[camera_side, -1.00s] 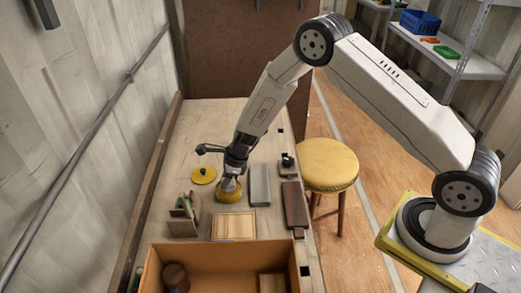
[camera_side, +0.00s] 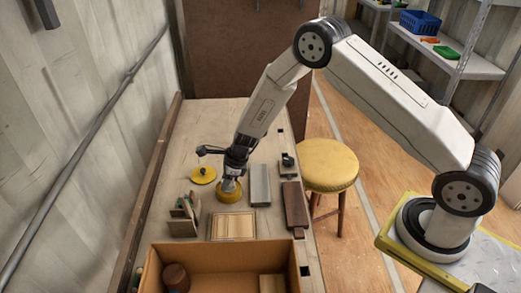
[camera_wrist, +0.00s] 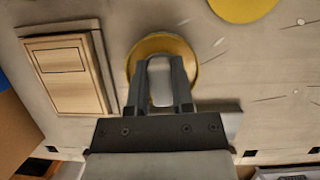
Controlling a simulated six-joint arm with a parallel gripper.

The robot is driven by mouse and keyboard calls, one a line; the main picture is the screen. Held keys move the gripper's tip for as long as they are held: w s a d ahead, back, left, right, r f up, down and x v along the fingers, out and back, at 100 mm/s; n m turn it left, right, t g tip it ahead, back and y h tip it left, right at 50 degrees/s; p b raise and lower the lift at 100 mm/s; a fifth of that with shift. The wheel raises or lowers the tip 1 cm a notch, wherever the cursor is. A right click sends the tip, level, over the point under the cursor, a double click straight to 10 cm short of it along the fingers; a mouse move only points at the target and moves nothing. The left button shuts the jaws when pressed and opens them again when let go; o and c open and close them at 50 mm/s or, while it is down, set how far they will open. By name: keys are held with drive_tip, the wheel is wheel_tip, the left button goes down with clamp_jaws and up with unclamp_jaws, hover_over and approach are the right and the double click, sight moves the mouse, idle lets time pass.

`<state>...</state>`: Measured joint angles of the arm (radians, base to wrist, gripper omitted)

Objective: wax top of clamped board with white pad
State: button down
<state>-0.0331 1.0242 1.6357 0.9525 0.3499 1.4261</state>
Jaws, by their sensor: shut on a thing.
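My gripper (camera_wrist: 160,82) is shut on the white pad (camera_wrist: 159,88), which shows pale between its two fingers. The pad is in or just over a round yellow tin (camera_wrist: 190,49); whether it touches the bottom cannot be told. The tin (camera_side: 229,196) stands on the bench in the side view, directly under my gripper (camera_side: 231,178). A pale wooden board (camera_side: 233,226) lies in front of the tin, and shows at the left of the wrist view (camera_wrist: 78,92). It has a raised frame-like edge; no clamp on it can be made out.
A yellow disc (camera_side: 203,175), perhaps a lid, lies behind the tin. A grey block (camera_side: 260,186) and a dark brown block (camera_side: 294,206) lie to the right. A small wooden holder (camera_side: 183,222) stands left. An open box (camera_side: 223,258) is at the front, a stool (camera_side: 328,166) beside the bench.

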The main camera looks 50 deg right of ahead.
sight(229, 189)
drive_tip(key=shift+r, duration=3.5)
drive_tip(key=shift+s, duration=0.1)
drive_tip(key=s+d+r+n+g+h, duration=0.1)
drive_tip(key=s+d+r+n+g, duration=0.2)
drive_tip(key=n, duration=1)
drive_tip(key=s+d+r+n+g+h, duration=0.2)
drive_tip(key=s+r+n, duration=0.4)
drive_tip(key=s+n, duration=0.3)
drive_tip(key=d+n+g, duration=0.1)
drive_tip(key=n+g, duration=0.1)
drive_tip(key=n, duration=0.2)
drive_tip(key=shift+d, duration=0.3)
drive_tip(key=shift+d+f, duration=0.1)
